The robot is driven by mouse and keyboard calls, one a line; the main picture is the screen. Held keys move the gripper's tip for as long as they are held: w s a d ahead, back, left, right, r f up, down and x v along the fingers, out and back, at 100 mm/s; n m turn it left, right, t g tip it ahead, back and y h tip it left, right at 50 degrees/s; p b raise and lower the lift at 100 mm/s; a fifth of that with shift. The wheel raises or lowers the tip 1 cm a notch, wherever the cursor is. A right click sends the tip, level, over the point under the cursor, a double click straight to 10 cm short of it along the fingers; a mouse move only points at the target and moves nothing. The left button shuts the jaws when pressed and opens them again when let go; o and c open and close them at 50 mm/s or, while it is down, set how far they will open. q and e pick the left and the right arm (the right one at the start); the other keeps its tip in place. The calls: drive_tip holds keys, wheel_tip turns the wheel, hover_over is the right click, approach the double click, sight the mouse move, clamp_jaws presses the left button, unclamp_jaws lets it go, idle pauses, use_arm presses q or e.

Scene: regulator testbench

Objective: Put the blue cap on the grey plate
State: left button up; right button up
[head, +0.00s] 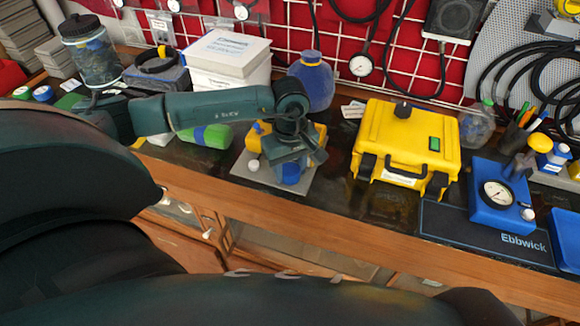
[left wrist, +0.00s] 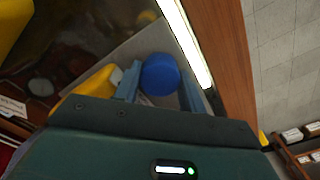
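My left gripper (head: 291,180) points down over the right part of the grey plate (head: 243,171). The blue cap (head: 291,174) shows under it in the head view. In the left wrist view the blue cap (left wrist: 160,73) sits between the two fingertips of my left gripper (left wrist: 161,82), with a finger against each side. The grey plate (left wrist: 118,58) is behind it there. I cannot tell whether the cap touches the plate. A yellow part (head: 256,136) and a small white knob (head: 253,165) are also at the plate. My right gripper is in neither view.
A yellow case (head: 408,140) stands right of the plate. A green and blue piece (head: 207,136) lies left of it. White boxes (head: 228,55) and a blue flask (head: 312,82) stand behind. A blue gauge block (head: 500,200) is far right. The wooden bench edge (head: 300,220) runs close in front.

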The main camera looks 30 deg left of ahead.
sight(290, 169)
use_arm(q)
drive_tip(key=shift+o, duration=0.8)
drive_tip(key=shift+r+p, duration=0.3)
drive_tip(key=shift+p, duration=0.05)
wheel_tip(290, 169, up, 12)
drive_tip(key=b, duration=0.2)
drive_tip(key=shift+f, duration=0.15)
